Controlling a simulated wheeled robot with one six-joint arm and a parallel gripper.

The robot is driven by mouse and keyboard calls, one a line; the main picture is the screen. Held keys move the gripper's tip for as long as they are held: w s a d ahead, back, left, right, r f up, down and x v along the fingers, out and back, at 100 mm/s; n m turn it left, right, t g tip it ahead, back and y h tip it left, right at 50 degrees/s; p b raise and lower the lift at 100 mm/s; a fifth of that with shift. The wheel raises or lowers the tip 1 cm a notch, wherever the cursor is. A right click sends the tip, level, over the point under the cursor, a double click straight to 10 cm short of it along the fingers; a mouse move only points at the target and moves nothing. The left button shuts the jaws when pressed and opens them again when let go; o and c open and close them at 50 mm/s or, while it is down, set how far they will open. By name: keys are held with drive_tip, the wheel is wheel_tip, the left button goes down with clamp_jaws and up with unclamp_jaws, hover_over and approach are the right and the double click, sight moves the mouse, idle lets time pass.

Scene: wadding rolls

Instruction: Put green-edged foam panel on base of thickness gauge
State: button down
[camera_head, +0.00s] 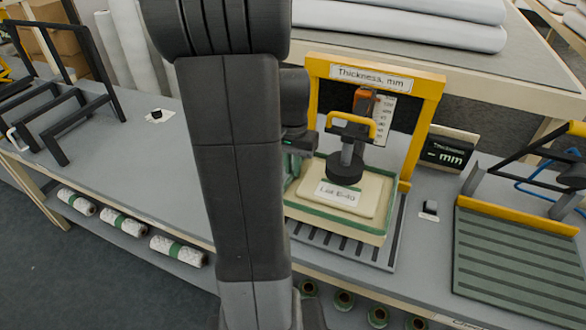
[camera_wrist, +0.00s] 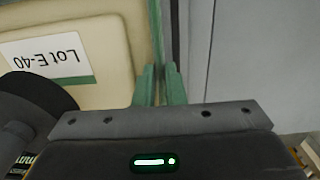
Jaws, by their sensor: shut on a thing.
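The cream foam panel (camera_head: 310,205) has green edges and a label reading "Lot E-40". It lies over the slatted base (camera_head: 395,240) of the thickness gauge, under the gauge's dark round foot (camera_head: 345,170). I cannot tell whether the panel rests on the base or is held just above it. My gripper (camera_head: 292,167) is at the panel's left side, partly hidden by my arm. In the wrist view, my gripper (camera_wrist: 158,85) is shut on the panel's green edge; the panel (camera_wrist: 110,25) fills the upper left.
The gauge's yellow frame (camera_head: 432,110) stands around the panel. A thickness display (camera_head: 446,151) and a green slatted tray (camera_head: 515,255) stand to the right. A black rack (camera_head: 75,110) stands at the left. The grey bench (camera_head: 140,165) left of my arm is mostly clear.

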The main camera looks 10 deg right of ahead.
drive_tip(key=f, duration=0.3)
drive_tip(key=shift+w+d, duration=0.25)
drive_tip(key=shift+w, duration=0.1)
drive_tip(key=shift+f, duration=0.35)
drive_tip(key=c, duration=1.5)
unclamp_jaws()
wheel_tip(320, 180, up, 12)
drive_tip(key=shift+p, duration=0.3)
